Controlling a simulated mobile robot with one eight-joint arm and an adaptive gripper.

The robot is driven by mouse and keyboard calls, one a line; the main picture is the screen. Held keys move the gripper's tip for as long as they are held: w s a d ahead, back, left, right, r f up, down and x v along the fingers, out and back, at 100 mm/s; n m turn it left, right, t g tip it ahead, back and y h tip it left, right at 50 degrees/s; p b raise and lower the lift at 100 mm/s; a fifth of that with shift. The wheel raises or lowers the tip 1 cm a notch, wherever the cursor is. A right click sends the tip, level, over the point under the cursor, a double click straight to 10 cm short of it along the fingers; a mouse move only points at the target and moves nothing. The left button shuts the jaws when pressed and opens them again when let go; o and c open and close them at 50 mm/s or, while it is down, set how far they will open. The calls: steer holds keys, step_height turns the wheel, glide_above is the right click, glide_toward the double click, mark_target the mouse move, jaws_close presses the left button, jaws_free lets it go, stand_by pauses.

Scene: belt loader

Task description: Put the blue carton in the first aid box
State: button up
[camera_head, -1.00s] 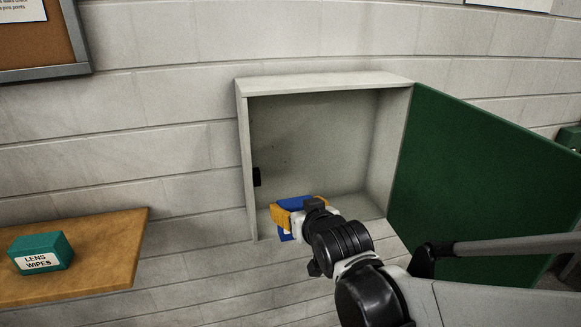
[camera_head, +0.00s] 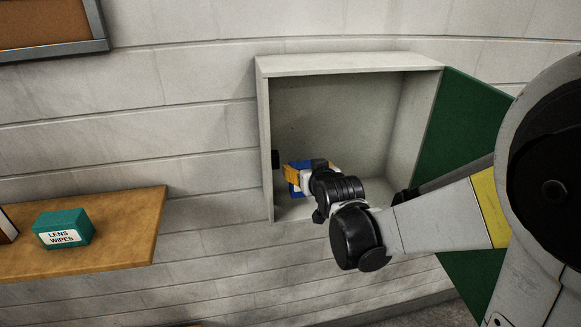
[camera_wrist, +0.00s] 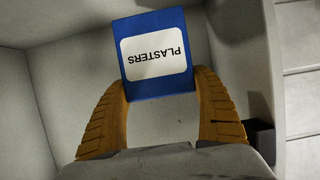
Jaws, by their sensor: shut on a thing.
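The blue carton (camera_wrist: 152,27), with a white label reading PLASTERS, is between the two yellow fingers of my gripper (camera_wrist: 155,95) in the wrist view. My gripper is shut on it. In the head view the blue carton (camera_head: 295,189) shows partly behind my gripper (camera_head: 300,177), at the opening of the first aid box (camera_head: 268,150). The box is a pale open cabinet on the wall, and its green door (camera_head: 455,130) stands open to the right. The carton is in the lower left part of the opening; whether it touches the box floor I cannot tell.
A wooden shelf (camera_head: 120,252) at the left holds a green lens wipes box (camera_head: 63,229) and another item cut off at the edge. A dark latch piece (camera_head: 276,159) is on the cabinet's left wall. The cabinet's upper interior is empty.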

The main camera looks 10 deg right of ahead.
mark_target(295, 192)
steer(key=shift+f+b, duration=0.4)
steer(key=shift+f, duration=1.55)
steer(key=shift+f, duration=0.2)
steer(key=o, duration=1.2)
